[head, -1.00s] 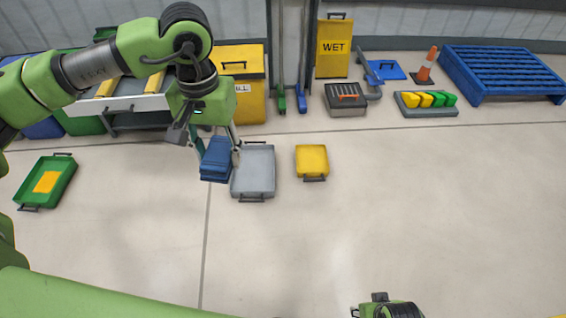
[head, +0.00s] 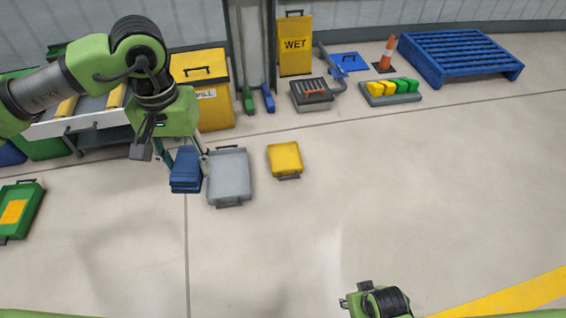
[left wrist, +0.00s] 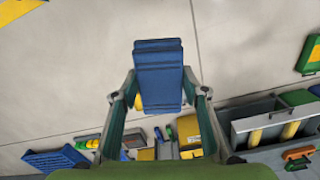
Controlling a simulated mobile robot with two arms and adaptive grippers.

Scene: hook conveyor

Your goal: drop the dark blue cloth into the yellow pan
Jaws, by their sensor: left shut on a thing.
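The dark blue cloth (head: 186,170) is a folded block hanging in my left gripper (head: 184,158). In the left wrist view the cloth (left wrist: 159,75) sits between the two fingers of the gripper (left wrist: 160,95), which is shut on it. The yellow pan (head: 285,158) is on the floor, right of the cloth in the head view, with a grey pan between them in the picture. The cloth appears held above the floor; its exact height is unclear. A part of my right wrist (head: 380,302) shows at the bottom of the head view; its fingers are hidden.
The grey pan (head: 229,178) is just right of the cloth. A green pan (head: 25,195) is at the far left. Yellow spill bin (head: 205,108), WET sign (head: 295,45), grated box (head: 311,95), cone (head: 388,55) and blue pallet (head: 458,52) line the back. The middle floor is clear.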

